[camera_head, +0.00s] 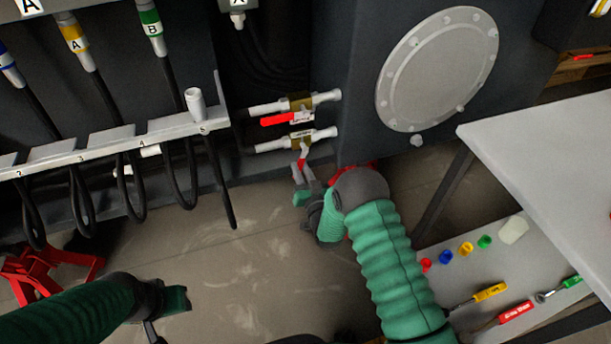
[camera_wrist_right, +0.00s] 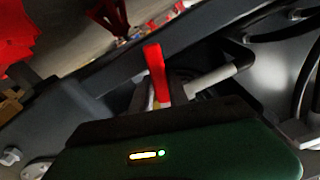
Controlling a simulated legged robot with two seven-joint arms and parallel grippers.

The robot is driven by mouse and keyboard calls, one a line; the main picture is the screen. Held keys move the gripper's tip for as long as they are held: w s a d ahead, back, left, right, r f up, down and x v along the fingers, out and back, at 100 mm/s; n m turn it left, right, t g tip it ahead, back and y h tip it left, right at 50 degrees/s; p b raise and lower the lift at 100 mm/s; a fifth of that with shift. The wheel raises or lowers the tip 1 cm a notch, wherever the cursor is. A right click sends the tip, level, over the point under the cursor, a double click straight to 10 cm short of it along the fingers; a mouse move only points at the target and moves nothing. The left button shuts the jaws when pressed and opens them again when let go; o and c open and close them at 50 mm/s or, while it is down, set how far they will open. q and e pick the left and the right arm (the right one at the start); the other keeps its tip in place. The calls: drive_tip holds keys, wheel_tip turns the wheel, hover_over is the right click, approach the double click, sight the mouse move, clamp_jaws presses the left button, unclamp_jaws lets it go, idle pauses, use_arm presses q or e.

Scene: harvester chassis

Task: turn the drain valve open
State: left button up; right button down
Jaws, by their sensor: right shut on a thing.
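Two small brass-bodied valves on white pipes sit one above the other on the dark chassis. The upper valve (camera_head: 299,102) has a red lever (camera_head: 279,119) lying along its pipe. The lower valve (camera_head: 301,140) has a red lever (camera_head: 302,163) pointing down, away from the pipe line. Their labels are too small to read. My right gripper (camera_head: 303,172) is shut on the lower valve's lever. In the right wrist view the red lever (camera_wrist_right: 155,72) stands up beyond my green gripper housing; the fingertips are hidden. My left gripper (camera_head: 180,299) hangs low over the floor, its fingers unclear.
A numbered rail (camera_head: 110,148) with hanging black hoses is at the left. A round bolted cover (camera_head: 437,68) is right of the valves. A grey table (camera_head: 560,150) and a low shelf (camera_head: 450,282) with colored caps and tools are at the right. A red stand (camera_head: 48,268) is lower left.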

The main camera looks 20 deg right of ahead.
drive_tip(key=a+r+m+p, duration=0.4)
drive_tip(key=r+m+p, duration=0.2)
drive_tip(key=m, duration=0.8)
drive_tip(key=shift+s+a+m+p, duration=0.15)
drive_tip(key=shift+a+m+p, duration=0.1)
drive_tip(key=shift+m+p, duration=0.2)
drive_tip(key=c, duration=1.3)
unclamp_jaws()
drive_tip(key=shift+r, duration=0.1)
drive_tip(key=shift+o, duration=0.2)
